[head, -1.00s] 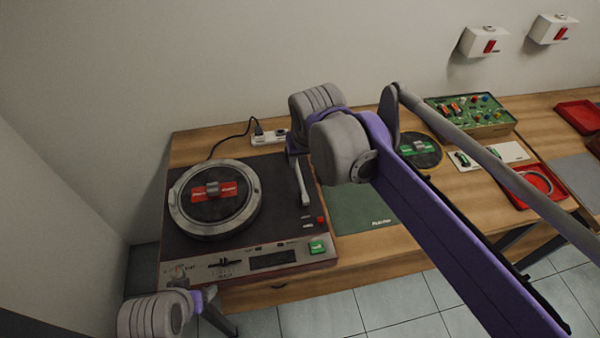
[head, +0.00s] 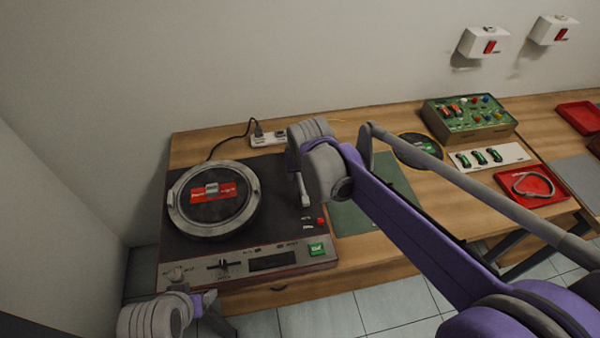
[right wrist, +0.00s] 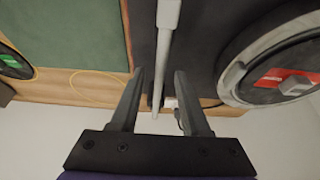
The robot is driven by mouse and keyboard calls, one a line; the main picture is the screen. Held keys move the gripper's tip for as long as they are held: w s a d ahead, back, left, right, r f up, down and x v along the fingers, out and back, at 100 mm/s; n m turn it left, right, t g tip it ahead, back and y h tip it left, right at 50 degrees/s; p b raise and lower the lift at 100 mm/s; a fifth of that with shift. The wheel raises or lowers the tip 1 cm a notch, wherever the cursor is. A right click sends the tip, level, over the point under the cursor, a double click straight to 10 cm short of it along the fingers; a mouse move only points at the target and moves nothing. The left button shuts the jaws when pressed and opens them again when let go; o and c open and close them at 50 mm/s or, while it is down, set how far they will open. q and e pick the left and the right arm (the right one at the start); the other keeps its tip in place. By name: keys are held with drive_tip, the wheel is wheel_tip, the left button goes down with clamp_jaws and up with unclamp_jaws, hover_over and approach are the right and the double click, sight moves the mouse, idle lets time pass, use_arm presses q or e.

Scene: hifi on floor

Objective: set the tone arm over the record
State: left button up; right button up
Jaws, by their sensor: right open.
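The dark turntable (head: 280,215) stands at the left end of the bench. Its black record (head: 205,212) has a red label and a silver ring around it; both show at the right of the right wrist view (right wrist: 262,92). The pale tone arm (head: 304,192) lies to the right of the record, off it. My right gripper (right wrist: 160,72) is open, and the tone arm (right wrist: 166,45) runs between its fingers in the right wrist view, with no clear contact. In the head view my wrist hides the fingers and the tone arm's rear. My left gripper (head: 197,302) is at the lower left, its fingers unclear.
A power strip (head: 268,138) with a black cable lies behind the turntable. A green mat (head: 365,215) lies to its right, partly under my arm. Farther right are a green circuit box (head: 470,118), a white switch plate (head: 488,157) and a red tray (head: 535,190). The wall is close behind.

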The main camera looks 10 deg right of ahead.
clamp_jaws()
idle(1.3)
